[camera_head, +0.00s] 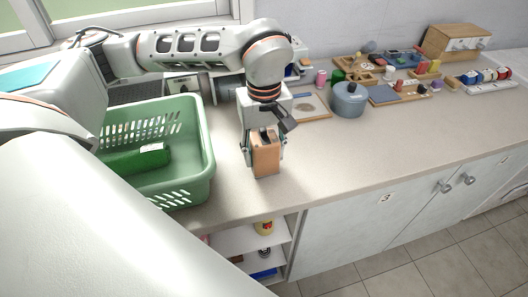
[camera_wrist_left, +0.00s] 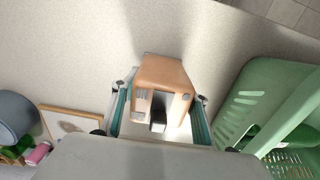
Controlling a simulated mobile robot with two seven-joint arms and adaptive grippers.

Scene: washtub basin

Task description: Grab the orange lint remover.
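The orange lint remover (camera_head: 265,160) is a boxy orange block standing on the counter beside the green basket. In the left wrist view it shows as an orange-tan body (camera_wrist_left: 163,72) with grey and dark details on its near face. My left gripper (camera_head: 265,148) points down over it, with one finger on each side. In the left wrist view the fingers of my left gripper (camera_wrist_left: 160,108) flank it closely. I cannot tell whether both fingers press on it. My right gripper is not in view.
A green basket (camera_head: 205,150) with a dark green item (camera_head: 135,158) stands left of the gripper. A blue-grey pot (camera_head: 348,101), wooden trays and several small items sit at the back right. The counter (camera_head: 375,145) in front of them is clear. Open shelves are below.

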